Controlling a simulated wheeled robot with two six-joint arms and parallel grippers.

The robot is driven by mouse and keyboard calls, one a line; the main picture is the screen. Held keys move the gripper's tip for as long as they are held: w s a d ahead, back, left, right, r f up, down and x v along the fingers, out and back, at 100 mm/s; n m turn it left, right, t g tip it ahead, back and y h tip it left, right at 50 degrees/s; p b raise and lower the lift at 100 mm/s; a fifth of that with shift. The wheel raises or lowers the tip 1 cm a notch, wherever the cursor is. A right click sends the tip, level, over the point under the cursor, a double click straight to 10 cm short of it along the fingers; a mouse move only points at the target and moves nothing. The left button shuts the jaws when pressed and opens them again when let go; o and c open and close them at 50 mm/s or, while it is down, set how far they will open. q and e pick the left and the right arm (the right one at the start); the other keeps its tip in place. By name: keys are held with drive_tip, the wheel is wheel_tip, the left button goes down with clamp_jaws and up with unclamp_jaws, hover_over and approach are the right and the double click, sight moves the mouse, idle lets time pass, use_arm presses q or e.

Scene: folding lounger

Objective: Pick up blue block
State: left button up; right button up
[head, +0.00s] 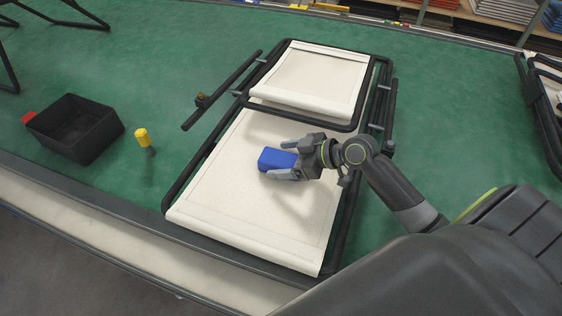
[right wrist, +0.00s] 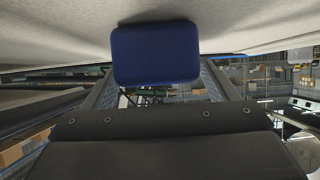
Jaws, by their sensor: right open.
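The blue block (head: 274,158) lies on the white fabric of the folding lounger (head: 230,195), near the middle of its lower section. My right gripper (head: 283,160) comes in from the right, open, with one finger on the far side of the block and one on the near side. In the right wrist view the blue block (right wrist: 155,53) shows ahead, between the two fingers of the gripper (right wrist: 162,92). I cannot tell whether the fingers touch it. My left gripper is not in view.
A black bin (head: 75,128) and a yellow-topped tool (head: 142,138) stand on the green surface (head: 165,75) at the left. The lounger's black frame tubes (head: 215,95) rise along its sides. Another black frame (head: 540,90) stands at the far right.

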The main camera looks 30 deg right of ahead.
drive_tip(key=shift+w+a+f, duration=0.25)
drive_tip(key=shift+w+a, duration=0.1)
drive_tip(key=shift+c, duration=0.3)
drive_tip(key=c, duration=1)
drive_tip(key=shift+r, duration=0.15)
